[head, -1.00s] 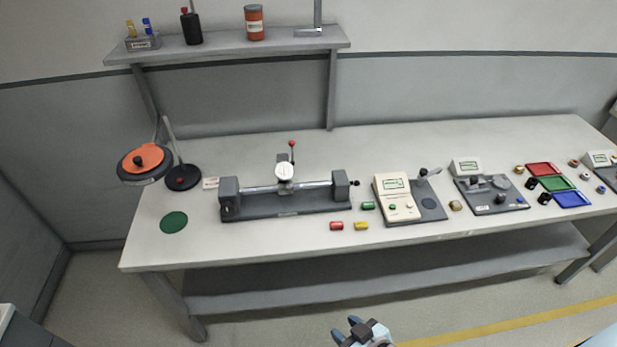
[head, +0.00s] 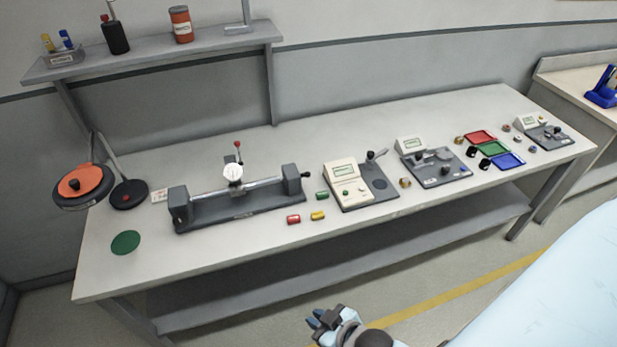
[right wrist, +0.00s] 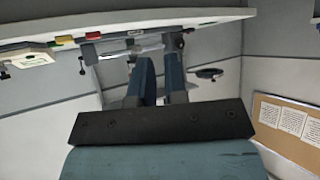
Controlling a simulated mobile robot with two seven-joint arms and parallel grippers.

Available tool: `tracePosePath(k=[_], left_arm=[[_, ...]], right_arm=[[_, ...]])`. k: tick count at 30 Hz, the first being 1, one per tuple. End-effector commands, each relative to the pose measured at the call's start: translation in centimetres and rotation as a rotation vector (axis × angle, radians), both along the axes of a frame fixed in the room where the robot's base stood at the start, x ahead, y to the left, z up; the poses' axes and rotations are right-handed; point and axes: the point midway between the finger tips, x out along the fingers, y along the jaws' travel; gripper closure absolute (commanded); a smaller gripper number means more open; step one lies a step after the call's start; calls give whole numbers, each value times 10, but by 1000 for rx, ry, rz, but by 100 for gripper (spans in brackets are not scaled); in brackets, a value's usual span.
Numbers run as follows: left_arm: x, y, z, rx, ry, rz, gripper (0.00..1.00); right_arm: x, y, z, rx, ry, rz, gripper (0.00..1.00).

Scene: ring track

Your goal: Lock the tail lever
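A dark grey bench fixture (head: 240,212) stands on the left half of the workbench. It has a block at each end, a steel bar between them and a dial gauge (head: 233,172) with a red-tipped lever (head: 238,146). Its right end block (head: 292,182) carries a small black knob or lever (head: 305,175), too small to tell whether it is locked. The fixture also shows in the right wrist view (right wrist: 130,46). My right gripper (head: 318,318) is empty, in front of the bench and apart from it. Its blue fingers (right wrist: 160,75) stand apart. My left gripper is out of view.
Red (head: 293,219), yellow (head: 318,216) and green (head: 322,195) pieces lie right of the fixture. A cream tester (head: 348,186) stands beyond them. A green disc (head: 125,243) lies left. A shelf (head: 160,55) is above. The floor in front is free.

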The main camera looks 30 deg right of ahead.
Motion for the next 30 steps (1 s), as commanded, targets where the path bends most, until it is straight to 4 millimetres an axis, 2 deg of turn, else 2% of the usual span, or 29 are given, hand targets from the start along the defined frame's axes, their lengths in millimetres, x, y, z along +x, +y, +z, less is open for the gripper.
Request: tracePosePath(k=[5,9,14,17,21,24,30], left_arm=[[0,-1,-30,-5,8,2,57],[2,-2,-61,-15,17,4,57],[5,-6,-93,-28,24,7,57],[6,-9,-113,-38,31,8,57],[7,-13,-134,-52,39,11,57],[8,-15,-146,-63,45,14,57],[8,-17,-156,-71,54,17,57]], right_arm=[[30,-17,-32,-182,-36,40,100],[71,-45,-60,-452,-93,64,100],[125,-84,-73,-790,-179,41,100],[157,-108,-70,-998,-245,1,100],[194,-135,-54,-1257,-342,-81,100],[212,-147,-39,-1396,-403,-138,100],[228,-157,-18,-1551,-478,-213,100]])
